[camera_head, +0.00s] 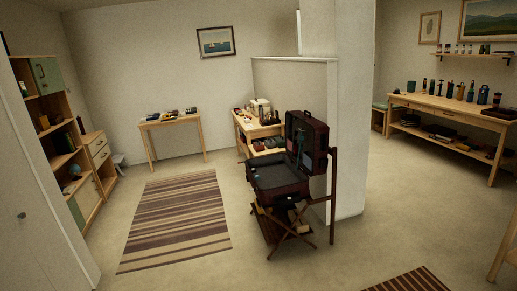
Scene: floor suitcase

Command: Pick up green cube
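I cannot make out a green cube anywhere in the head camera view. An open dark suitcase (268,172) lies on a folding wooden stand (275,232) right of centre, with its lid (318,140) raised. Small items lie in it, among them a light bluish spot, too small to name. My gripper is not in view.
A striped rug (178,222) lies on bare floor left of the suitcase. A white pillar (343,110) stands behind it. A small table (170,123), a shelf unit (45,110) at left and a long workbench (455,107) at right hold many small things.

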